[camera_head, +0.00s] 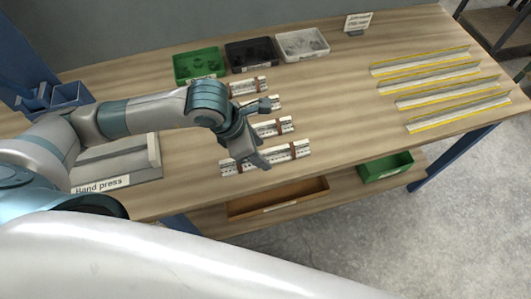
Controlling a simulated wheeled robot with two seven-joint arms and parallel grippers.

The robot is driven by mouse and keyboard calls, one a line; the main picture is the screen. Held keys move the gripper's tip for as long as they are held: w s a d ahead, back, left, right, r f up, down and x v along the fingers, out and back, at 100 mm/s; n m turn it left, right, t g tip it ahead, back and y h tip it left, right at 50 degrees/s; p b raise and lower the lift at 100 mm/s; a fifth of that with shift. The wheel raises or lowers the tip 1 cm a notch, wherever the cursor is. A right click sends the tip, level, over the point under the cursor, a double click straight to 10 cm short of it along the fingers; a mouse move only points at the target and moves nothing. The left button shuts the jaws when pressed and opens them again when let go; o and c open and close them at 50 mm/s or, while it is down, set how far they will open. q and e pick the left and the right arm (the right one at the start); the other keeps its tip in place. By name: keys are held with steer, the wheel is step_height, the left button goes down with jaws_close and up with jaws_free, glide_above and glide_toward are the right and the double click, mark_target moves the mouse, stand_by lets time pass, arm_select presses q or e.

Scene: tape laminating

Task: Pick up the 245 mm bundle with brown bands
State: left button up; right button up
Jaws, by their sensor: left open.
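Several short white bundles with brown bands lie in a column on the wooden table, growing longer toward the front. They are the back bundle (248,87), the second bundle (277,101), the third bundle (283,125) and the front bundle (287,154). I cannot read any lengths, so which one is 245 mm is unclear. My left gripper (268,133) is open over the column. Its fingers spread around the left part of the third bundle and hide parts of the second, third and front bundles. I cannot tell its height above them. My right gripper is not in view.
Green (198,67), black (250,55) and grey (302,44) bins stand at the back. A band press (110,160) is at left. Yellow-edged strips (425,80) lie at right.

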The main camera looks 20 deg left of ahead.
mark_target(264, 153)
arm_select(q)
steer(key=shift+x, duration=1.35)
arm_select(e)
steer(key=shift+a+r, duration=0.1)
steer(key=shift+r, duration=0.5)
arm_select(q)
steer(key=shift+c, duration=0.3)
jaws_close()
steer(key=shift+r, duration=0.15)
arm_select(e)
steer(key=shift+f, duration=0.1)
